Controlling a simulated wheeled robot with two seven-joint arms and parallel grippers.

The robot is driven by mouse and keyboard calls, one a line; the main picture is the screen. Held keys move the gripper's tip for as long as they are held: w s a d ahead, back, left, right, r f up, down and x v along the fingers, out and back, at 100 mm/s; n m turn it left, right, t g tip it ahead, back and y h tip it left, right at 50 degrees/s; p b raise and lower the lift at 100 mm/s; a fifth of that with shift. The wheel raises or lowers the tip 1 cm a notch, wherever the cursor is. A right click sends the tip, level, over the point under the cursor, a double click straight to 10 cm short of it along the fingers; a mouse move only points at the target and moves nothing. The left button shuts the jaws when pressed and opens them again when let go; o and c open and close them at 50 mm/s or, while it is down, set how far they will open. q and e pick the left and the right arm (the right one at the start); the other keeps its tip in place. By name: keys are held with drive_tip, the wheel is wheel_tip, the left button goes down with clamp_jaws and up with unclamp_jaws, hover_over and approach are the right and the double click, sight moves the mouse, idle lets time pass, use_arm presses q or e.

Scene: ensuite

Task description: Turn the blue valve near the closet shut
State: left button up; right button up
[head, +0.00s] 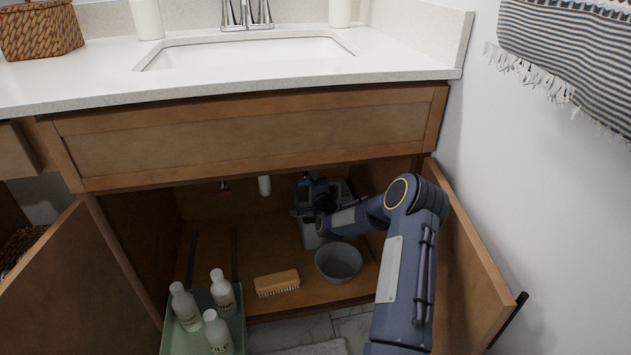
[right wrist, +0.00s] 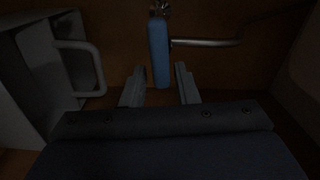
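In the right wrist view the blue valve handle (right wrist: 159,54) stands upright, long and flat, with a metal fitting at its top. A metal pipe (right wrist: 208,43) runs to the right from beside it. My right gripper (right wrist: 160,85) is open, its two fingers on either side of the handle's lower end as seen in the picture. I cannot tell whether they touch it. In the head view my right gripper (head: 312,192) is inside the open cabinet under the sink, and the blue handle cannot be made out there. My left gripper is not in view.
A grey jug (head: 308,235) stands by my gripper; its handle (right wrist: 97,68) shows at left in the wrist view. A bowl (head: 338,262), brush (head: 277,283) and green tray (head: 234,330) of bottles are nearer. A white pipe (head: 264,186) hangs above. An open door (head: 465,265) flanks my arm.

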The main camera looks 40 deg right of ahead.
drive_tip(key=shift+o, duration=0.7)
drive_tip(key=shift+r, duration=0.1)
